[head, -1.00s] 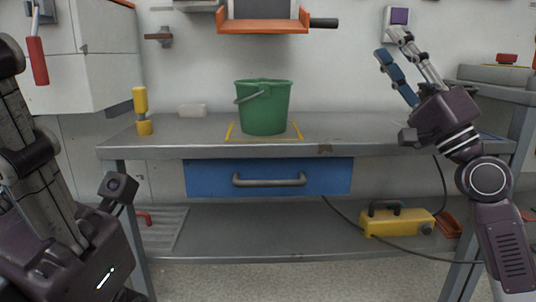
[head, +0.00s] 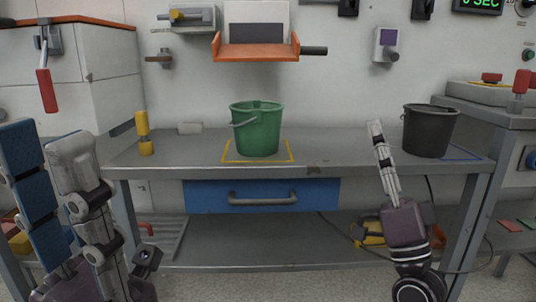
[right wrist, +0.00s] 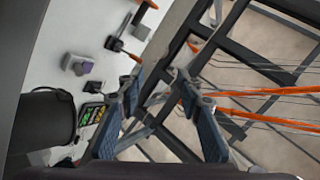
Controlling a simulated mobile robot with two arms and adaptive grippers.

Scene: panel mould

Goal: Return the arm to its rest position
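My right gripper (head: 376,128) points up in front of the workbench, seen edge-on in the head view. In the right wrist view its two blue-padded fingers (right wrist: 160,115) stand apart with nothing between them. My left gripper (head: 44,142) is at the left edge of the head view, fingers up, spread and empty. The green bucket (head: 257,132) stands upright inside a yellow outline on the bench. The black bucket (head: 430,132) stands upright at the bench's right end by a blue outline, to the right of my right gripper and apart from it.
The grey workbench (head: 330,160) has a shut blue drawer (head: 315,194). A yellow tool (head: 143,133) stands at its left end. A yellow box (head: 368,236) on the lower shelf is partly behind my right arm. A side bench (head: 480,104) stands at the right.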

